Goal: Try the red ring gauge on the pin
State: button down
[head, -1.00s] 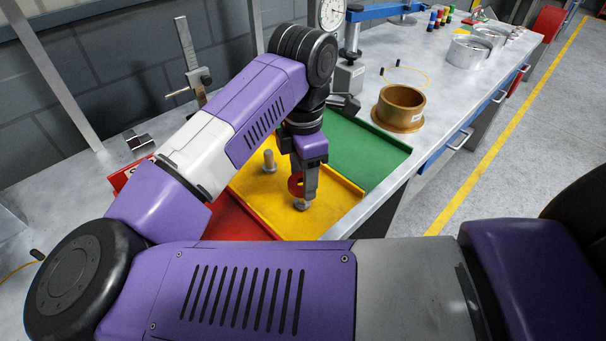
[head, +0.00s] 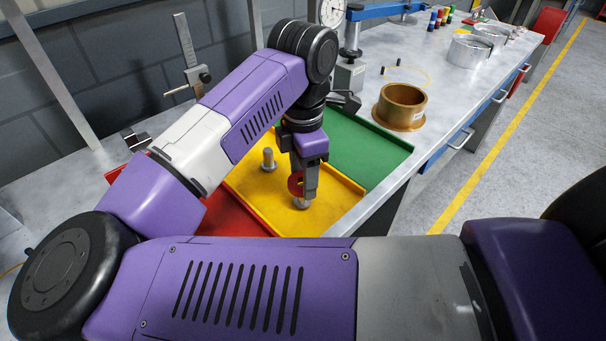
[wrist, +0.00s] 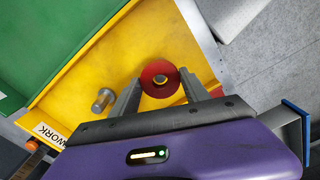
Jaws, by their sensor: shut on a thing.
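My gripper (head: 303,190) points down over the yellow tray (head: 330,219). It is shut on the red ring gauge (head: 296,182). In the wrist view the red ring gauge (wrist: 148,84) sits between the two fingertips, its round face toward the camera. A grey metal pin (head: 301,203) stands in the yellow tray just under the fingers in the head view. The ring's hole shows a pale centre in the wrist view; I cannot tell whether the pin is inside it. A second grey pin (head: 268,160) stands nearby in the tray, and shows left of the fingers in the wrist view (wrist: 103,100).
A green tray (head: 366,150) lies beyond the yellow one, and a red tray (head: 232,209) on the near left. A brass flanged bushing (head: 400,107) stands right of the green tray. A dial gauge stand (head: 350,72) and a height gauge (head: 190,65) stand behind.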

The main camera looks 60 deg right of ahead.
grip_release()
dwell(0.5)
jog(key=shift+r, duration=0.1)
dwell(0.5)
notch_tip(320, 180, up, 9)
jog(key=p, duration=0.2)
jog(key=shift+p, duration=0.35)
dwell(0.5)
dwell(0.5)
